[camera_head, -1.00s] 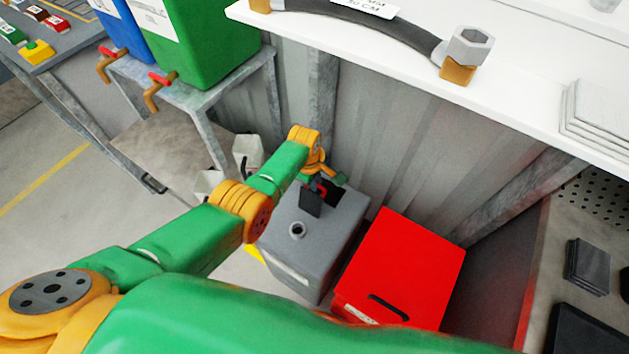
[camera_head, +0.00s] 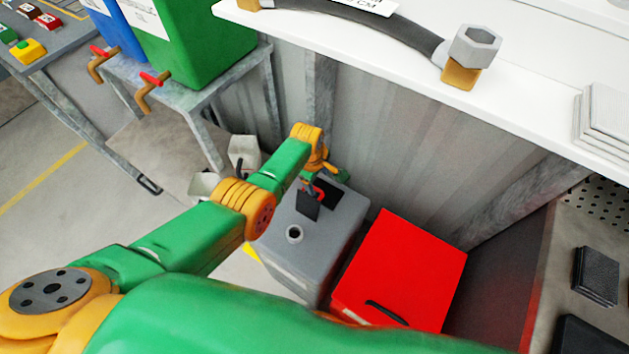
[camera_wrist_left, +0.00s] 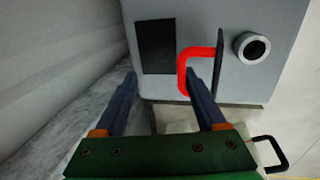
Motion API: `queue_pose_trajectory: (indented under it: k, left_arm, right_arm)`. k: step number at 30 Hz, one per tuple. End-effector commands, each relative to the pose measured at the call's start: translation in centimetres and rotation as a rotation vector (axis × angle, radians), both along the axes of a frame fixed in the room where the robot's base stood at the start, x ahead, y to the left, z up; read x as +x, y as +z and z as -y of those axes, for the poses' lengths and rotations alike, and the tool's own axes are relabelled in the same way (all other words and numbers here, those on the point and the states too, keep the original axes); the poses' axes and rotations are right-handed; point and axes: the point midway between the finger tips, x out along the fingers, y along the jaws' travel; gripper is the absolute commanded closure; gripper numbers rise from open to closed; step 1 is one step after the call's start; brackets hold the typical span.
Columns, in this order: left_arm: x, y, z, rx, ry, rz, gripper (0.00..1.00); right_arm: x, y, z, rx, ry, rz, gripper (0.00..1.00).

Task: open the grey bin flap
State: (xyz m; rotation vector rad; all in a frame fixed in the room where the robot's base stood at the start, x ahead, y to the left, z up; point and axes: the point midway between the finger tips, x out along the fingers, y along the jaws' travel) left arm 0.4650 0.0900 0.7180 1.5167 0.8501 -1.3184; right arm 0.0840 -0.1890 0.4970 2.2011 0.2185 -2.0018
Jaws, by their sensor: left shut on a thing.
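The grey bin (camera_head: 325,235) stands on the floor below the white worktop. Its dark flap (camera_head: 306,206) stands raised from the top, beside the dark rectangular opening; in the left wrist view the flap (camera_wrist_left: 220,62) shows nearly edge-on next to the opening (camera_wrist_left: 156,46). A red handle (camera_wrist_left: 182,66) joins the flap on the opening's side. My left gripper (camera_head: 317,190) is at the handle, shut on it. In the left wrist view its fingers (camera_wrist_left: 161,76) look spaced apart, with one at the handle. My right gripper is not in view.
A red bin (camera_head: 405,265) stands close to the right of the grey bin. A corrugated wall (camera_head: 400,150) is behind both. The white worktop (camera_head: 400,75) overhangs at the top. A round collar (camera_head: 294,234) sits on the grey bin's top.

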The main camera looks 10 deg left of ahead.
Motion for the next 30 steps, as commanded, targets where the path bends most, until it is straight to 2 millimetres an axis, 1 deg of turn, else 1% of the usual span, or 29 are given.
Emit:
queue_pose_trajectory:
  k: [1, 11, 14, 16, 18, 20, 24, 30]
  left_arm:
    - [0.4, 0.2, 0.2, -0.005, 0.0, 0.015, 0.58]
    - [0.3, 0.2, 0.1, -0.004, 0.0, 0.014, 0.58]
    - [0.2, 1.8, 0.0, -0.005, 0.0, 0.016, 0.58]
    - [-0.2, 3.6, -0.1, -0.005, 0.0, 0.017, 0.58]
    - [-0.5, 5.2, -0.2, -0.006, 0.0, 0.018, 0.58]
    - [-0.9, 6.3, -0.3, -0.006, -0.001, 0.017, 0.58]
    - [-1.4, 7.3, -0.5, -0.006, -0.001, 0.013, 0.58]
    - [-1.6, 7.1, -0.6, -0.004, -0.001, 0.007, 0.58]
  right_arm:
    - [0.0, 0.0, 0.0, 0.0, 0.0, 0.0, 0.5]
    - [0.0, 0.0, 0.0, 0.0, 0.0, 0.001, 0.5]
    - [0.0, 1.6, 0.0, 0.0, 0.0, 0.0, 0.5]
    - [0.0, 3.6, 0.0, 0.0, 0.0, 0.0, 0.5]
    - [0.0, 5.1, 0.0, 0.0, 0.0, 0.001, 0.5]
    - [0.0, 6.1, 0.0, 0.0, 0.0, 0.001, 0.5]
    - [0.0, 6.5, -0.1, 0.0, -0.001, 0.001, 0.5]
    - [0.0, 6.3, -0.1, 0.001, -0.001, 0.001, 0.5]
